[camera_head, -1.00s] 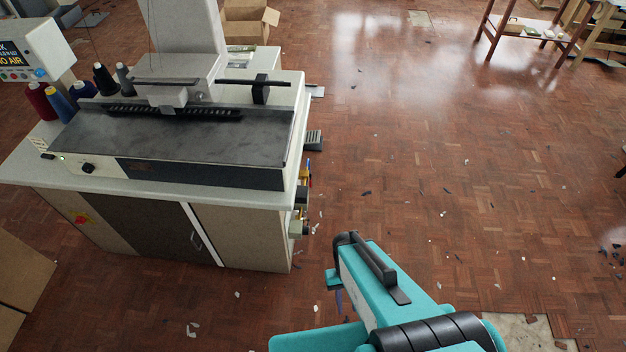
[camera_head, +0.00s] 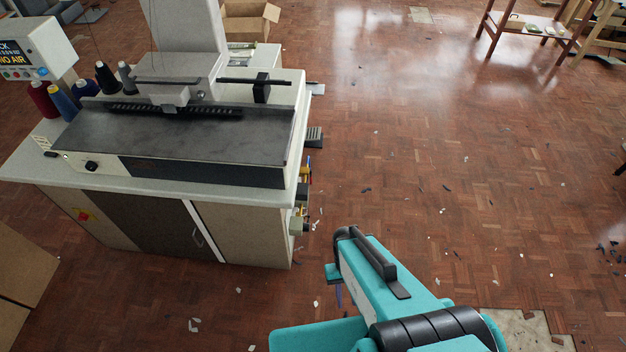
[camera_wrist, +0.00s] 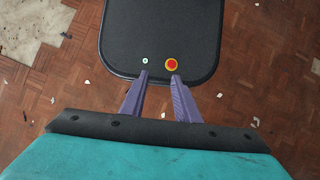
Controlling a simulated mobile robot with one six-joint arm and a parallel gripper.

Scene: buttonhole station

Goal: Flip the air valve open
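The air fittings (camera_head: 300,222) are on the right side of the buttonhole machine's cabinet, seen edge-on in the head view. A small yellow piece (camera_head: 307,172) shows above them; it may be the air valve's handle, but it is too small to tell its position. My gripper's purple fingers (camera_wrist: 160,76) show in the wrist view, apart, with nothing between them. The gripper points down, away from the cabinet. In the head view my teal arm hides most of the gripper. The valve is not in the wrist view.
The buttonhole machine (camera_head: 180,140) stands on the cabinet at left. Its display (camera_head: 14,54) reads "NO AIR". A pedal-like grey item (camera_head: 314,137) sits beside the cabinet. A cardboard box (camera_head: 250,20) and a wooden table (camera_head: 525,28) are farther back. The parquet floor right of the cabinet is mostly clear, with scraps.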

